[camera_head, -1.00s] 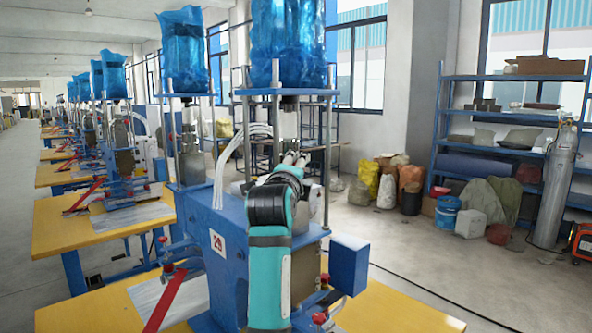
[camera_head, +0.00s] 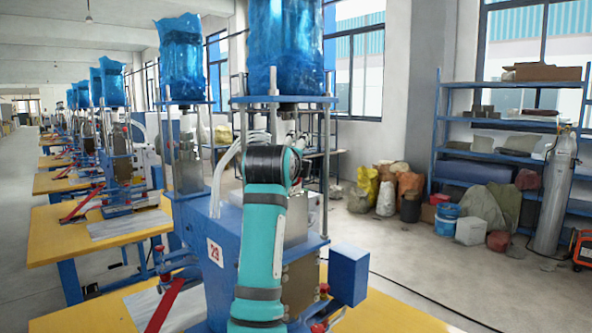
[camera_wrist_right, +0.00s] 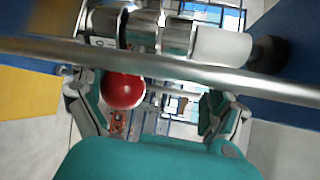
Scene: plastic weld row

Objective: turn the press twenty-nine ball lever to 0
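The press marked 29 (camera_head: 215,252) is a blue machine with metal columns and a blue-wrapped top, partly hidden behind my teal arm. In the right wrist view, a glossy red ball (camera_wrist_right: 122,90) sits between the fingers of my right gripper (camera_wrist_right: 155,112), close to the left finger. The fingers are wide apart, and the right one is clear of the ball. I cannot tell whether the left finger touches it. Metal cylinders and a small white label (camera_wrist_right: 101,42) are just above the ball. The lever's shaft is not clear. My left gripper is out of view.
A metal rod (camera_wrist_right: 170,68) crosses the right wrist view close to the camera. A blue box (camera_head: 348,273) juts from the press's right side. A red handle (camera_head: 165,305) slants over the yellow table (camera_head: 85,310).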

